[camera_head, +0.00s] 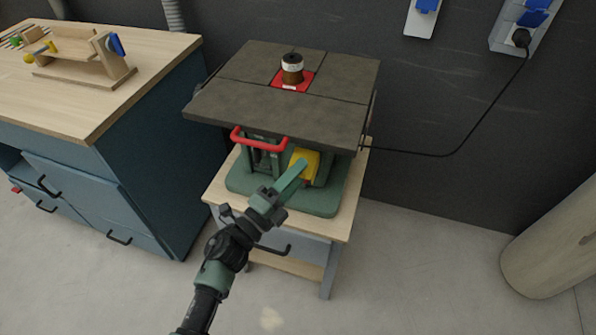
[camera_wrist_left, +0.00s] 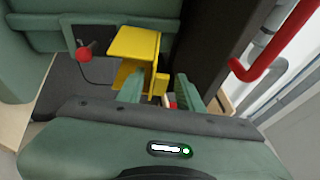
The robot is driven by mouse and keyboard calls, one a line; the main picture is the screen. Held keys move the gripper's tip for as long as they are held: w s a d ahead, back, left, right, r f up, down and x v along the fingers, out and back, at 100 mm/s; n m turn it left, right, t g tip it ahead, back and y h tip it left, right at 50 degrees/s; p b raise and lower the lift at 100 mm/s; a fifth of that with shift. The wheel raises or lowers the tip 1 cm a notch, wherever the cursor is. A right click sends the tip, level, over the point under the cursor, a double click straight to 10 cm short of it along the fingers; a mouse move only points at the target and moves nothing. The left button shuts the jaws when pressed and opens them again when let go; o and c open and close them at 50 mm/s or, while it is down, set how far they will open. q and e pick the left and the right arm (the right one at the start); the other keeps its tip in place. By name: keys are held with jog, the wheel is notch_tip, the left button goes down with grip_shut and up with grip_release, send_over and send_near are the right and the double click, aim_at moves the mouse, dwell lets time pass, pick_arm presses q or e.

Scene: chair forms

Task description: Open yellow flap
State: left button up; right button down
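The yellow flap (camera_head: 310,158) is on the front of the green machine under the dark table top. In the left wrist view, the flap (camera_wrist_left: 135,42) shows as a yellow plate with a narrower yellow part beside it. My left gripper (camera_head: 302,166) reaches up to the flap from the front. In the left wrist view, its two green fingers (camera_wrist_left: 159,90) stand apart with a gap between them, and the tips are close to the flap's edge. I cannot tell whether they touch it. The gripper partly covers the flap in the head view. My right gripper is not in view.
A red handle (camera_head: 258,140) sits left of the flap, below the machine's table top (camera_head: 300,105). A red knob (camera_wrist_left: 84,53) shows near the flap. A wooden workbench (camera_head: 110,95) stands left. A black cable (camera_head: 440,154) runs right to the wall. Floor in front is clear.

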pick_arm(q)
grip_shut()
jog(key=shift+w+r, duration=0.1)
jog(key=shift+r, duration=0.1)
dwell(1.3)
